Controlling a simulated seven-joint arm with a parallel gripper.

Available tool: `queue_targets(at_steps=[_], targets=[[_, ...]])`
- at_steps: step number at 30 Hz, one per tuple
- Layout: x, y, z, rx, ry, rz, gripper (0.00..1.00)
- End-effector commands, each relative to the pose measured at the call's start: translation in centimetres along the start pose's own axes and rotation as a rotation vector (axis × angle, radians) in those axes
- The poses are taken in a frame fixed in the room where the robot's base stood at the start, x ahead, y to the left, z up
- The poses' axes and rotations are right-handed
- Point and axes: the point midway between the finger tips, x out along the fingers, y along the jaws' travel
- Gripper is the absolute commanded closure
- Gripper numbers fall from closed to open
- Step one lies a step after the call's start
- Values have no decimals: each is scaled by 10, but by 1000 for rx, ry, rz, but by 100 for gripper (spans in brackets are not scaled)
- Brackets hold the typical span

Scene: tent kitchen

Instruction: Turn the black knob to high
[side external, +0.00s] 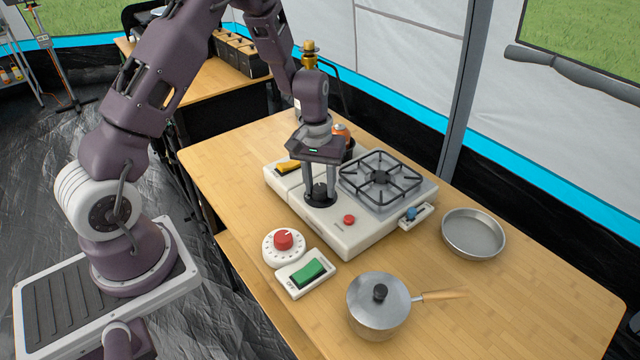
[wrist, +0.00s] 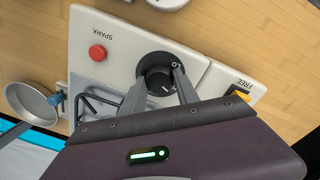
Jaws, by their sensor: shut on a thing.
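The black knob (wrist: 158,85) sits on the top of the white camping stove (side external: 350,237), left of the burner in the side external view. The knob is round with a raised grip and a small pale mark, on a dark round base. My gripper (side external: 320,187) points straight down over it, with its two grey fingers closed on the knob's sides. In the wrist view my gripper (wrist: 161,77) has one fingertip on each side of the knob.
A red spark button (side external: 349,219) and a black burner grate (side external: 380,176) are close by on the stove. A red dial (side external: 283,240) and a green switch (side external: 307,273) stand in front. A lidded pot (side external: 378,310) and an empty pan (side external: 474,234) are to the right.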

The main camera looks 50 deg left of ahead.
Motion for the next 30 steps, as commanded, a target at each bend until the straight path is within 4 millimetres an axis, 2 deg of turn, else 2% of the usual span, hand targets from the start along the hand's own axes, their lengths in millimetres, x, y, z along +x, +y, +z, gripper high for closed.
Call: queue_targets(at_steps=[16,17,20,30], targets=[[-1,1,-1,-24,3,2,100],[-1,1,-1,-24,3,2,61],[-1,1,0,-24,3,1,41],[-4,1,-1,-23,4,1,41]])
